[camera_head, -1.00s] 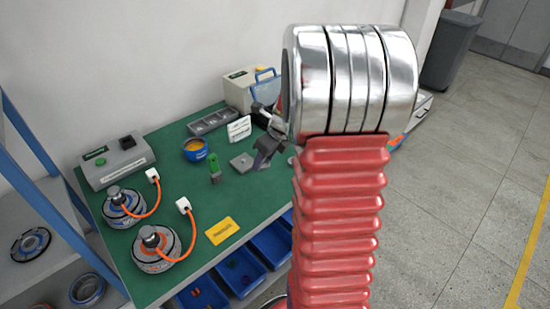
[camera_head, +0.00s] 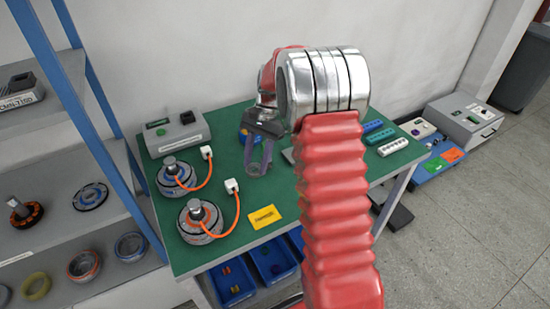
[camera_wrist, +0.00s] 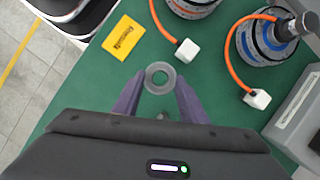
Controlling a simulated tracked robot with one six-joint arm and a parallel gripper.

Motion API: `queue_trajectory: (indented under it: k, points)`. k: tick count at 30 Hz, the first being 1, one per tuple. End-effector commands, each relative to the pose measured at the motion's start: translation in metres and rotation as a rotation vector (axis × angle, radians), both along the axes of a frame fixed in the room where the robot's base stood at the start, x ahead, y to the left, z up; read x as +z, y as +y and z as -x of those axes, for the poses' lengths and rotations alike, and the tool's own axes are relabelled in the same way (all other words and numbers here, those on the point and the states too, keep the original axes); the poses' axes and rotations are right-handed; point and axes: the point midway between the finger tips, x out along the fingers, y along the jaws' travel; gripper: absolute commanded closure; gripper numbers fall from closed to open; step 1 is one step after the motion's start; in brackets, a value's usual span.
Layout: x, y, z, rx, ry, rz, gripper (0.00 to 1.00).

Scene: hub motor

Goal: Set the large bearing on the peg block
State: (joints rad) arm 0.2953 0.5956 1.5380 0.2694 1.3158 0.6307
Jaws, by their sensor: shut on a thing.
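In the head view the bearing is small and hard to make out between the fingertips. A grey flat block (camera_head: 288,155), which may be the peg block, shows only as an edge beside my arm, right of the gripper. My arm hides the rest of it.
Two hub motors (camera_head: 177,176) (camera_head: 200,221) with orange cables stand left of the gripper. A yellow card (camera_head: 263,216) lies near the front edge. A grey box (camera_head: 178,134) stands at the back left. Shelves stand left.

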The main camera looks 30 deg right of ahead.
Motion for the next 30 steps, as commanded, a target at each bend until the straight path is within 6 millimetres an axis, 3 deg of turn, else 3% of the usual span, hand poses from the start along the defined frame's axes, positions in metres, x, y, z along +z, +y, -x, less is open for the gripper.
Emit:
queue_trajectory:
  k: [9,15,30]
  points:
    - [0.0,0.068,-0.007,0.692,0.0,0.0,0.86]
    - [0.002,0.093,-0.007,0.976,-0.001,-0.001,0.86]
    - [0.002,0.097,-0.007,1.037,-0.002,-0.001,0.86]
